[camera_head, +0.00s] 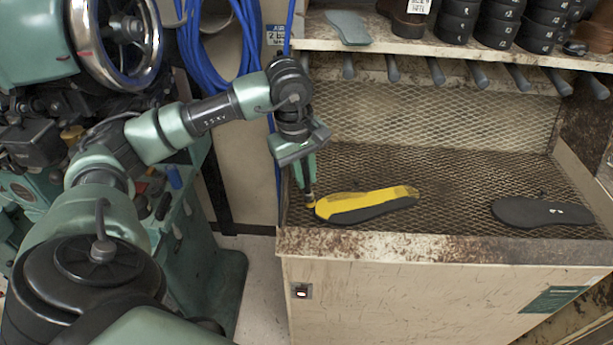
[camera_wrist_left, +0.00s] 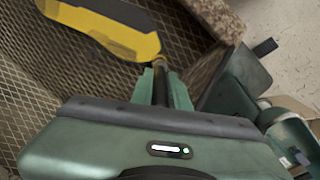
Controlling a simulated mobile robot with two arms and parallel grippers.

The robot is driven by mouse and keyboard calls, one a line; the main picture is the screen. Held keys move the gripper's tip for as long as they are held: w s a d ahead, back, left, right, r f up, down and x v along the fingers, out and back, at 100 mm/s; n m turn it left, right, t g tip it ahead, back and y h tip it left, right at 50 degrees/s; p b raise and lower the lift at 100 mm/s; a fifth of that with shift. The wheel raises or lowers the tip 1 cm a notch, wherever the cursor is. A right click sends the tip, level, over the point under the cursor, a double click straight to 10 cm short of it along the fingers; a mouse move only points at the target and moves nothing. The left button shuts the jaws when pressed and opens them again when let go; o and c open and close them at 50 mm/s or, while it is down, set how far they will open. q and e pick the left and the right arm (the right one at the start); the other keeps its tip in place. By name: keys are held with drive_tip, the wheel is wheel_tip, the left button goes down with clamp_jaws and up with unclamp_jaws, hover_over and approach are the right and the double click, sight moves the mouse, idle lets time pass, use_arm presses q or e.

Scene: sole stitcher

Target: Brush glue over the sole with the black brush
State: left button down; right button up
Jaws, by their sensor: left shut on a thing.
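A dark sole (camera_head: 378,211) lies on the mesh bench, its left end near the bench's front left corner. Yellow glue covers much of its top, and a dark strip shows along the near edge; it also shows in the left wrist view (camera_wrist_left: 105,27). My left gripper (camera_head: 305,178) points down, shut on the black brush (camera_head: 309,197). The brush tip is yellow and is at or just beside the sole's left end; I cannot tell if it touches. The brush's dark handle shows between the fingers in the left wrist view (camera_wrist_left: 160,88). My right gripper is not in view.
A second dark sole (camera_head: 541,212) lies at the right of the mesh bench (camera_head: 455,190), with clear mesh between. A raised rusty rim (camera_head: 430,246) runs along the front. Above is a shelf (camera_head: 480,48) with shoes and stacked black tins. A green machine (camera_head: 190,240) stands left.

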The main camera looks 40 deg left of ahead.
use_arm(q)
drive_tip(key=shift+w+d+r+p, duration=0.15)
drive_tip(key=shift+r+p, duration=0.1)
drive_tip(key=shift+r, duration=0.4)
drive_tip(key=shift+w+d+r+p, duration=0.1)
drive_tip(key=shift+r+p, duration=0.1)
drive_tip(key=shift+r, duration=0.4)
drive_tip(key=shift+s+a+r+p, duration=0.15)
drive_tip(key=shift+r+p, duration=0.35)
drive_tip(key=shift+r, duration=0.3)
drive_tip(key=shift+r+p, duration=0.8)
drive_tip(key=shift+r, duration=0.6)
